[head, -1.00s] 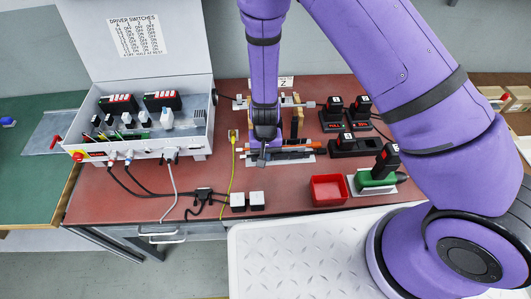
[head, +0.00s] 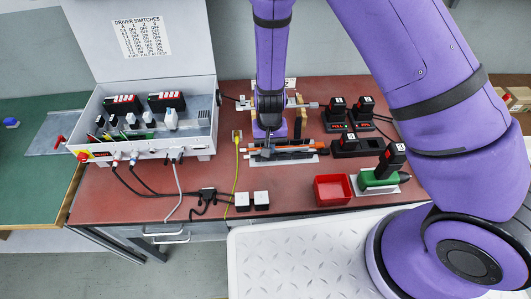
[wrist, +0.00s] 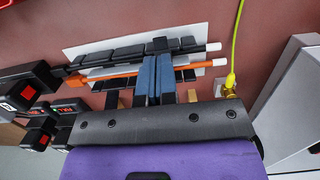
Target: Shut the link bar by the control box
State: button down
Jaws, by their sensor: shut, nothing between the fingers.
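A white plate (wrist: 85,49) on the red bench carries black blocks and two long bars, right of the control box (head: 135,151). One bar is orange (wrist: 118,72) and one is black (wrist: 120,58), both with white ends; I cannot tell which is the link bar. The orange bar also shows in the head view (head: 305,147). My gripper (wrist: 160,46) is shut and empty, its blue fingers crossing in front of the orange bar in the wrist view. Contact is unclear. In the head view my gripper (head: 266,152) hides the bars' left part.
A yellow cable (head: 236,165) runs left of the plate, between it and the control box. A red tray (head: 333,190), a green driver (head: 378,179) and black chargers (head: 357,146) stand to the right.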

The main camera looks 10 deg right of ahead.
jog(key=s+d+r+t+y, duration=0.1)
jog(key=d+r, duration=0.2)
jog(key=r, duration=0.8)
jog(key=s+d+r+t+y, duration=0.1)
jog(key=d+r, duration=0.3)
jog(key=r, duration=0.7)
jog(key=d+r, duration=0.3)
jog(key=r, duration=0.8)
jog(key=s+d+r+t+h, duration=0.1)
jog(key=s+d+r+t, duration=0.1)
jog(key=s+d+r, duration=0.4)
jog(key=s+d+r+t+h, duration=0.1)
jog(key=s+d+r+t, duration=0.1)
jog(key=s+d+r, duration=0.4)
jog(key=s+r, duration=0.1)
jog(key=s, duration=0.4)
jog(key=shift+d+r, duration=0.35)
jog(key=c, duration=1.8)
grip_release()
